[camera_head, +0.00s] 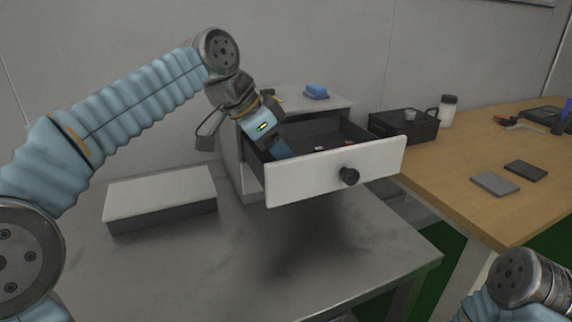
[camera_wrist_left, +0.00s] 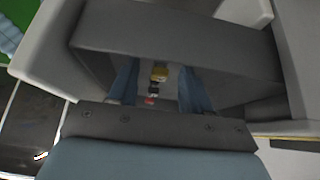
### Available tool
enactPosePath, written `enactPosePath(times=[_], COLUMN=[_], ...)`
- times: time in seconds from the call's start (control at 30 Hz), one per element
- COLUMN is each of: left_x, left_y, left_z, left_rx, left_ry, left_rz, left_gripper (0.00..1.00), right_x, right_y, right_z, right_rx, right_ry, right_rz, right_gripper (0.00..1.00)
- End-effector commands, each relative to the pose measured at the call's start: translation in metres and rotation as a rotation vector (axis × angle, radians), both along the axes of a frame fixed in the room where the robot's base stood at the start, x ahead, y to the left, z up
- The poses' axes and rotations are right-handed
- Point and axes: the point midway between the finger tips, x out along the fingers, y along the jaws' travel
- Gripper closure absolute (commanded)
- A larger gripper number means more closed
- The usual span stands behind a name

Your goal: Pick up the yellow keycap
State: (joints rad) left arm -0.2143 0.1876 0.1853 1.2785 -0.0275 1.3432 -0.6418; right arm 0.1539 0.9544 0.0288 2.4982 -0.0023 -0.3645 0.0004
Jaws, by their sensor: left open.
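The yellow keycap (camera_wrist_left: 159,73) shows in the left wrist view, lying inside the drawer between the lines of my two blue fingers. I cannot make it out in the head view. The open white drawer (camera_head: 325,178) has a round black knob on its front. My left gripper (camera_head: 281,150) reaches down into the drawer's left part; its tips are partly hidden there. In the wrist view my left gripper (camera_wrist_left: 160,88) is open, with nothing held. How far the fingertips are from the keycap is hard to tell. My right gripper is out of view.
Small dark, white and red pieces (camera_wrist_left: 150,100) lie near the keycap. The drawer walls are close around my left gripper. A blue item (camera_head: 316,91) sits on the cabinet top. A white-topped box (camera_head: 161,195) stands left on the grey table (camera_head: 250,260). The wooden table (camera_head: 450,165) is at right.

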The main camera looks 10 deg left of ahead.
Motion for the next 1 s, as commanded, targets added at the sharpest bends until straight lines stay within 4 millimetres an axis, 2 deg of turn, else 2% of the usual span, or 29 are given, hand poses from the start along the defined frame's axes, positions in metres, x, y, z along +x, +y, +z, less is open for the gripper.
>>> enactPosePath(times=[0.27,0.5,0.6,1.0], left_x=[0.0012,0.0011,0.0011,0.0012], left_y=[-0.002,-0.0019,-0.0018,-0.002], left_z=[-0.0035,-0.0032,-0.0031,0.0004], left_rx=[0.0,0.0,0.0,-0.001], left_ry=[0.0,0.0,0.0,-0.001], left_rz=[0.0,0.0,0.0,0.0], left_gripper=[0.51,0.88,1.0,1.0], right_x=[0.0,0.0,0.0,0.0], right_y=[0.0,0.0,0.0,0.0], right_z=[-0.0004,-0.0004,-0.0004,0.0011], right_rx=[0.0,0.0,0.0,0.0], right_ry=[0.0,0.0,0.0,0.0], right_rz=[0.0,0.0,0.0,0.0], right_gripper=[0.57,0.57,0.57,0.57])
